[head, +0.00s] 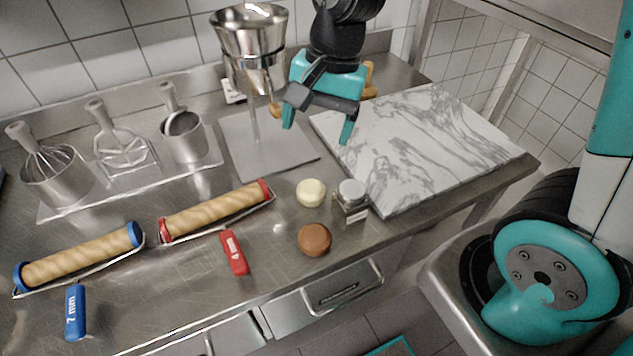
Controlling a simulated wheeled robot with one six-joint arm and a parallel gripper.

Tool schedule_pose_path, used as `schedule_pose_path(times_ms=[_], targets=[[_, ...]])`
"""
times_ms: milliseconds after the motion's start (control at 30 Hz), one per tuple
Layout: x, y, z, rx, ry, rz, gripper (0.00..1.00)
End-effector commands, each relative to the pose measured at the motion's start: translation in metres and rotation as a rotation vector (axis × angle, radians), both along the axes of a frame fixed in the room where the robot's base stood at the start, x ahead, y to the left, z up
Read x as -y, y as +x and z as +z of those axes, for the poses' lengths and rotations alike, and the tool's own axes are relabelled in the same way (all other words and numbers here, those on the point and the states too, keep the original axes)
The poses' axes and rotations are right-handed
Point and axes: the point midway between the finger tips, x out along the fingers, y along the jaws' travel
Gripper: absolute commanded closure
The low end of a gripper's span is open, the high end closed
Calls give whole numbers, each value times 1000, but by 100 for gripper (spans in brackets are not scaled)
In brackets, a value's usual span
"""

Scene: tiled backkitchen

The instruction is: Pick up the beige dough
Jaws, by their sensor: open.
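The beige dough (311,193) is a small pale ball on the steel counter, left of a small glass jar and above a brown dough ball (314,239). My gripper (318,132) is teal and black, with its two fingers spread apart and nothing between them. It hangs above the back of the counter, higher in the picture than the beige dough and apart from it. The beige dough is in full view.
A glass jar (352,201) stands close right of the dough. A marble slab (430,140) lies at right, a metal funnel (250,45) stands behind.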

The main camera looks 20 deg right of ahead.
Motion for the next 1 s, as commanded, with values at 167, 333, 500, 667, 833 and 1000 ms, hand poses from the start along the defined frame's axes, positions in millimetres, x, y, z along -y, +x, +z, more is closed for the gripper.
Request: schedule_pose_path(times_ms=[167, 333, 500, 667, 833, 1000], targets=[[25, 44, -28, -111, -71, -490, 20], [36, 59, -47, -144, -101, -693, 20], [33, 58, -77, -150, -106, -714, 20], [29, 57, -114, -151, -107, -711, 20], [25, 56, -147, -148, -105, -711, 20], [23, 56, -163, -145, -102, -711, 20]])
